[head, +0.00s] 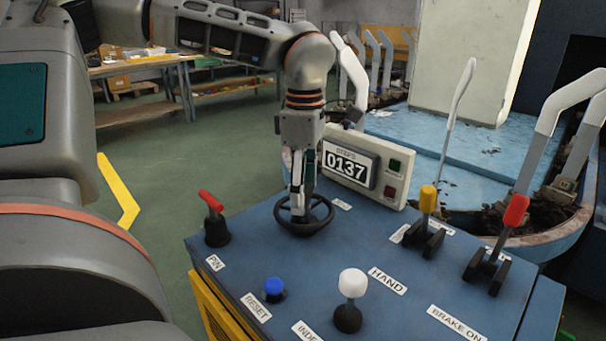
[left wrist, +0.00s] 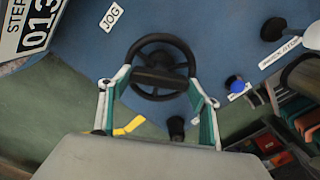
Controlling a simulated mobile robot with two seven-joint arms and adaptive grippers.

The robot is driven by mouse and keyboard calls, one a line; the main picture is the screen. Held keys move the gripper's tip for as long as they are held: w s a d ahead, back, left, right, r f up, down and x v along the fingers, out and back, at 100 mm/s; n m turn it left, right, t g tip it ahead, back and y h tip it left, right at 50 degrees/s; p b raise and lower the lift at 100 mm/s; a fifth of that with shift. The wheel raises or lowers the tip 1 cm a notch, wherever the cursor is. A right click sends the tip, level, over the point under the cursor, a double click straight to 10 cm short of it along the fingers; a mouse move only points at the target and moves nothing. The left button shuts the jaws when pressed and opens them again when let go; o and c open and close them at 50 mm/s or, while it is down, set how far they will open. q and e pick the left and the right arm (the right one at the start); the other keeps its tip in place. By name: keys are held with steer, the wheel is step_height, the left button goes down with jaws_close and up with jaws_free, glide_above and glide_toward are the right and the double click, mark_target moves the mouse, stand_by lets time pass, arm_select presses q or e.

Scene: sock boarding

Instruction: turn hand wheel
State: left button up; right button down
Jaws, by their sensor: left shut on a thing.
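The black hand wheel (head: 322,222) lies flat on top of the blue control console, near its far left part. It also shows from above in the left wrist view (left wrist: 158,40), with dark spokes. My left gripper (head: 303,212) points down over the wheel from above, with its fingertips at the wheel. In the left wrist view its two fingers (left wrist: 161,82) stand on either side of the wheel's near part, and it is shut on the wheel. The fingers hide part of the wheel in the head view. My right gripper is in neither view.
On the blue console (head: 250,255) stand a counter box (head: 347,166) reading 0137 close behind the wheel, a red-handled pin (head: 211,201), a blue reset button (head: 274,286), a white-knobbed lever (head: 352,284), a yellow lever (head: 428,200) and a red lever (head: 515,212).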

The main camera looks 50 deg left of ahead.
arm_select(q)
steer(key=shift+f+m, duration=0.1)
steer(key=shift+m, duration=0.2)
steer(key=o, duration=1.1)
step_height(320, 180, up, 12)
stand_by(0.6)
